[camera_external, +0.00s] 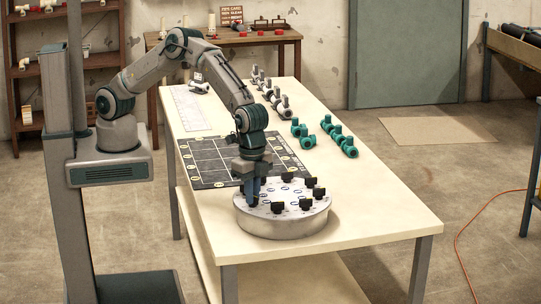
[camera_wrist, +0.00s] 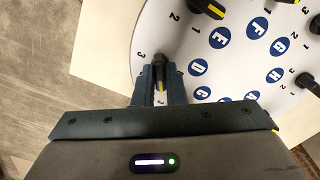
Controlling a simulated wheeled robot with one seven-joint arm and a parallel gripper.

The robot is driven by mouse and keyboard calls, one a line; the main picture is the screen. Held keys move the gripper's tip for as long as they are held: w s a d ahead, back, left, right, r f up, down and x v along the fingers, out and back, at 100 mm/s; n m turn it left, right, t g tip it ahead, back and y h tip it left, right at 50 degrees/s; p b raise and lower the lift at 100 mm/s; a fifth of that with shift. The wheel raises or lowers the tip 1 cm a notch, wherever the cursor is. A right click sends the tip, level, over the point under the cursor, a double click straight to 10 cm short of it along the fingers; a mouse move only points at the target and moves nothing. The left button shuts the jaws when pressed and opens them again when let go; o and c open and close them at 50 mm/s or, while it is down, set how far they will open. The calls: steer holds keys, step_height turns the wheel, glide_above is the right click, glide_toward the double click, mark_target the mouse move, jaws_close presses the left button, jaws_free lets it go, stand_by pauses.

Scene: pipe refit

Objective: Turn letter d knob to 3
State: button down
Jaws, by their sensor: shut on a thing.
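The round dial plate (camera_external: 283,228) stands on the table's near end, with black knobs around its rim and blue letter discs inside. In the wrist view a blue disc with D (camera_wrist: 197,67) lies just right of the black knob (camera_wrist: 159,70) between my fingers. My gripper (camera_wrist: 159,88) points down and is shut on that knob; it also shows over the plate's left edge in the external view (camera_external: 253,197). The knob's yellow mark is toward the bottom of the wrist picture. My fingers partly hide the markings below.
Other knobs stand close by on the plate, one at the top of the wrist view (camera_wrist: 207,8). A dark gridded mat (camera_external: 212,160) lies behind the plate. Grey fittings (camera_external: 275,98) and green valves (camera_external: 340,138) stand farther back. The table's front right is clear.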

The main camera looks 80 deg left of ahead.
steer(key=m, duration=1.2)
steer(key=shift+r+m, duration=0.1)
steer(key=shift+m, duration=0.3)
steer(key=m, duration=0.5)
steer(key=m+p, duration=0.1)
steer(key=m, duration=0.4)
steer(key=shift+m, duration=0.4)
steer(key=c, duration=1.5)
jaws_free()
